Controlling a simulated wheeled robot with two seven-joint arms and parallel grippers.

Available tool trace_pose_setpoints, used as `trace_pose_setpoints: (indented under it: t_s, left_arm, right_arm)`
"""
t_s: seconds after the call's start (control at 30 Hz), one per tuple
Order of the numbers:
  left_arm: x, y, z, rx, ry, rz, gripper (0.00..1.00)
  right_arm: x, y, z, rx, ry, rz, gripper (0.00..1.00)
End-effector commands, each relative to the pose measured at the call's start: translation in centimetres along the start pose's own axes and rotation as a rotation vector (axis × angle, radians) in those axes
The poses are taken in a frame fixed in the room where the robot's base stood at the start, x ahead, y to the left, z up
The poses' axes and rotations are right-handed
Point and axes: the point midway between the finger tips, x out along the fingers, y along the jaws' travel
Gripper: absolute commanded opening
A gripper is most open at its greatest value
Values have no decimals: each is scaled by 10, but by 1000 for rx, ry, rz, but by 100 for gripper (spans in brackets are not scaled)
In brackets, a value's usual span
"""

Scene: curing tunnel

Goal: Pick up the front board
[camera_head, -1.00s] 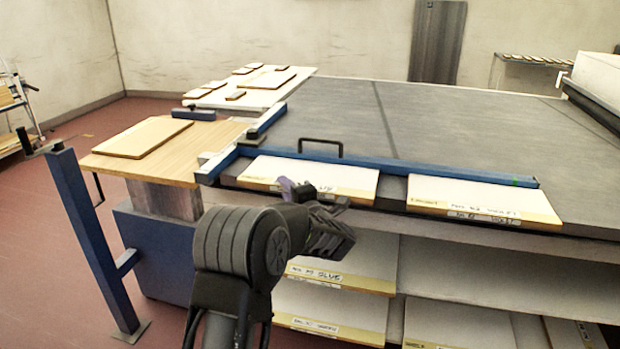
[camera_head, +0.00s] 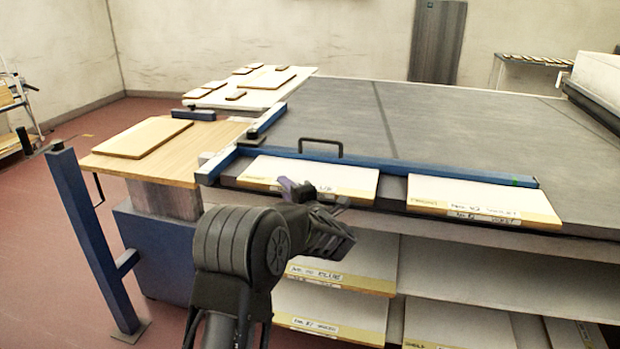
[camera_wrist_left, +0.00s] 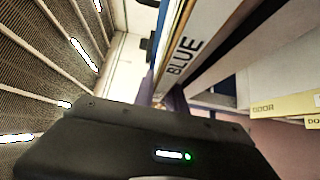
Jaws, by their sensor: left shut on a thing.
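Two pale boards with yellowish front edges lie at the front edge of the grey table. The left one, the front board at my gripper (camera_head: 330,176), has a label on its edge, partly covered by my gripper. My left gripper (camera_head: 297,190), with a purple finger, is shut on this board's front edge. In the left wrist view the gripper (camera_wrist_left: 166,97) reaches a white edge marked BLUE (camera_wrist_left: 185,58); its fingertips are mostly hidden by the gripper body. The board appears still flat on the table. My right gripper is not in view.
A blue bar (camera_head: 400,167) with a black handle (camera_head: 320,142) runs just behind the boards. Another board (camera_head: 470,194) lies to the right. Shelves below hold more labelled boards (camera_head: 345,270). A wooden side table (camera_head: 110,165) and blue post (camera_head: 92,235) stand left.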

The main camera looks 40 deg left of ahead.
Motion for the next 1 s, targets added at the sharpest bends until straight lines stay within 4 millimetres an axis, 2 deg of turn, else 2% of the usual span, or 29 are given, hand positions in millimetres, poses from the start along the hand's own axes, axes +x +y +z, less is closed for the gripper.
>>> trace_pose_setpoints:
  t_s: [0.33, 0.47, 0.57, 0.9, 1.0]
  left_arm:
    - [0, 1, 0, -2, 0, 1, 0]
    - [0, 7, 0, -3, 1, 2, 0]
    - [0, 19, 0, -6, 1, 3, 0]
    - [0, 82, 0, -7, 0, 4, 0]
    - [0, 94, 0, -5, 0, 2, 0]
  right_arm:
    - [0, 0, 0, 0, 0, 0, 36]
    - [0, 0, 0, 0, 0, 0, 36]
    - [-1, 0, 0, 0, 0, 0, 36]
    - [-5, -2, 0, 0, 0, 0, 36]
    - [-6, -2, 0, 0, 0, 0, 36]
